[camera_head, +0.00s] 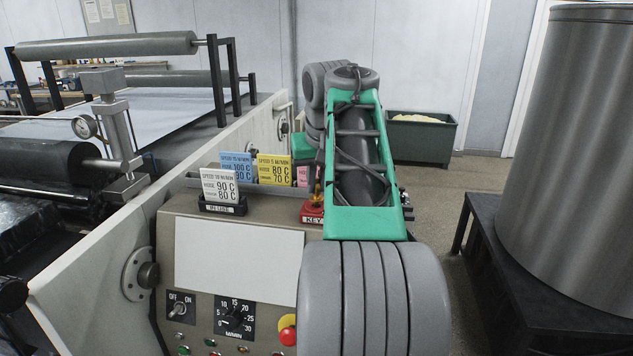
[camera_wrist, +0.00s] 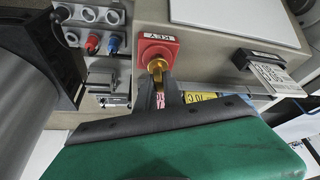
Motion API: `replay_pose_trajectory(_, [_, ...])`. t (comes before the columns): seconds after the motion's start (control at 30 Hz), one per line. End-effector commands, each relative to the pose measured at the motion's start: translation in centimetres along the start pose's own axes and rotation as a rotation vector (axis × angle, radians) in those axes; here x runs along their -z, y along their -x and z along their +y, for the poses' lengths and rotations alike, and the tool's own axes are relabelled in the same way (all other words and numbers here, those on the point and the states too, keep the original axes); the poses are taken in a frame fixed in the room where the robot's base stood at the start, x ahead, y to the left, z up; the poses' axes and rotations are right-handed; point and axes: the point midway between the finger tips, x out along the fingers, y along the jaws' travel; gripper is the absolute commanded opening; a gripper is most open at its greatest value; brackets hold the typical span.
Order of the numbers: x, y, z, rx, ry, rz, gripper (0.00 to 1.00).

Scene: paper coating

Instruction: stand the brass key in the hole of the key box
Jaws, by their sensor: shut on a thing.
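The red key box (camera_head: 313,214), with a white KEY label, sits on top of the beige console near its right end. It also shows in the wrist view (camera_wrist: 158,42). The brass key (camera_wrist: 157,65) is between the fingertips of my gripper (camera_wrist: 159,78), which is shut on it. In the wrist view the key's far end overlaps the top of the red box, so the hole is covered. I cannot tell whether the key's end is inside the hole or just above it. In the head view the key (camera_head: 317,189) is a small gold bit above the box, beside my green arm.
Blue, yellow and pink cards stand in a grey rack (camera_head: 270,205) behind the box. A white card (camera_head: 219,187) stands in a black holder (camera_head: 222,208) to the left. Red and blue connectors (camera_wrist: 92,42) are near the box in the wrist view. A large grey drum (camera_head: 575,150) is at right.

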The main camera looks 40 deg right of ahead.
Motion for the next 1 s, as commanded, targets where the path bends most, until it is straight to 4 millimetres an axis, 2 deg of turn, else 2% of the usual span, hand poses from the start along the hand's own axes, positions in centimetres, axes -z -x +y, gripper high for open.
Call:
replay_pose_trajectory(0.53, [-0.5, -1.3, 0.0, 0.000, 0.000, 0.000, 0.00])
replay_pose_trajectory(0.57, [-0.5, -1.3, 0.0, 0.000, 0.000, 0.000, 0.12])
replay_pose_trajectory(0.8, [-0.5, -1.2, 0.0, 0.000, 0.000, 0.000, 0.32])
replay_pose_trajectory(0.87, [-0.5, -1.2, 0.0, 0.000, 0.000, 0.000, 0.37])
replay_pose_trajectory(1.0, [-0.5, -1.2, 0.0, 0.000, 0.000, 0.000, 0.37])
